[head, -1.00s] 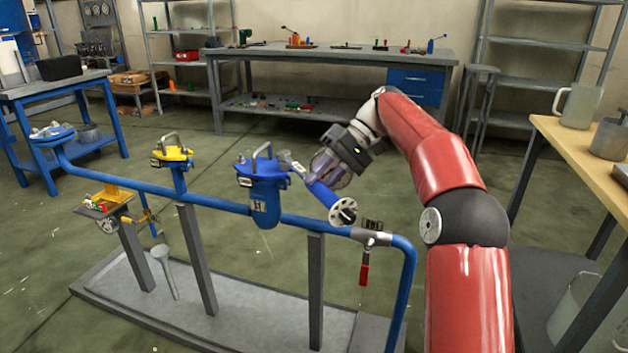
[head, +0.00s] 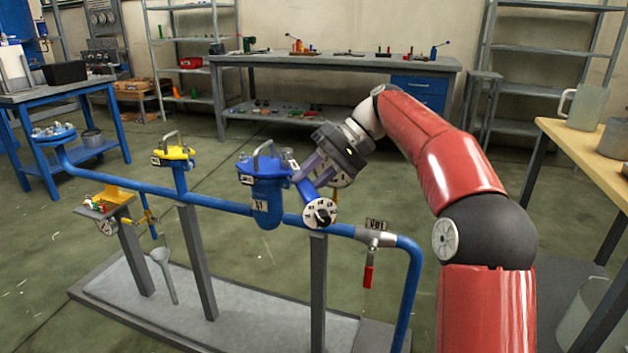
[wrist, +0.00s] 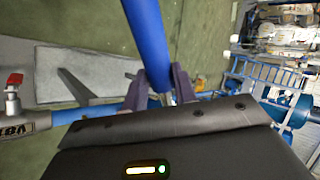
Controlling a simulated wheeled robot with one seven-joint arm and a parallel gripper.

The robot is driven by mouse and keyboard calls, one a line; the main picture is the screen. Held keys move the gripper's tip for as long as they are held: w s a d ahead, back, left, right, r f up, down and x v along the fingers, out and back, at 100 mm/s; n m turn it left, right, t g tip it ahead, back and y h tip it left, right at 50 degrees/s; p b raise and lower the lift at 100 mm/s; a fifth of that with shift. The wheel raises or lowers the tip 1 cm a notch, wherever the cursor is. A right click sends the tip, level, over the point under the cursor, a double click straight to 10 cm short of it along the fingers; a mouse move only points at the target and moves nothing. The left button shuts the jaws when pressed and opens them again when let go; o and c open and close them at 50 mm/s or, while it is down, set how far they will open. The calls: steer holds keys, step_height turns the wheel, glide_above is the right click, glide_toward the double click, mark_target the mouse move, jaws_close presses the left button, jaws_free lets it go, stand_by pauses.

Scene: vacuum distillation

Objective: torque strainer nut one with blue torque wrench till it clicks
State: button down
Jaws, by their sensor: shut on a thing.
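The blue torque wrench (head: 307,192) is in my gripper (head: 311,172), beside the blue strainer (head: 266,190) on the pipe. Its round white dial end (head: 320,212) points down toward the camera. The wrench's far end reaches toward the right side of the strainer lid, where nuts stand on the rim. I cannot tell which nut it meets or whether it is seated. In the wrist view the blue handle (wrist: 148,40) runs between the two purple fingers of my gripper (wrist: 160,84), which are shut on it.
A valve with a red handle (head: 369,276) hangs on the pipe right of the strainer. A yellow-topped fitting (head: 176,154) stands to the left. Grey posts (head: 318,290) carry the blue pipe (head: 216,202). A wooden-topped table (head: 575,145) is at the right.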

steer(key=shift+s+a+f+m+t+b, duration=0.1)
steer(key=shift+s+a+m+t+b, duration=0.1)
steer(key=shift+a+m+t+b, duration=0.4)
steer(key=shift+s+a+m+t+b, duration=0.2)
steer(key=shift+a+m+t+b, duration=0.15)
steer(key=shift+a+b, duration=0.45)
steer(key=shift+r+p, duration=0.2)
steer(key=shift+p, duration=0.1)
steer(key=shift+w+d+r+p, duration=0.1)
steer(key=shift+d+p, duration=0.1)
steer(key=shift+p, duration=0.1)
steer(key=shift+d+g+p, duration=0.25)
steer(key=shift+g+p, duration=0.1)
steer(key=shift+g, duration=0.1)
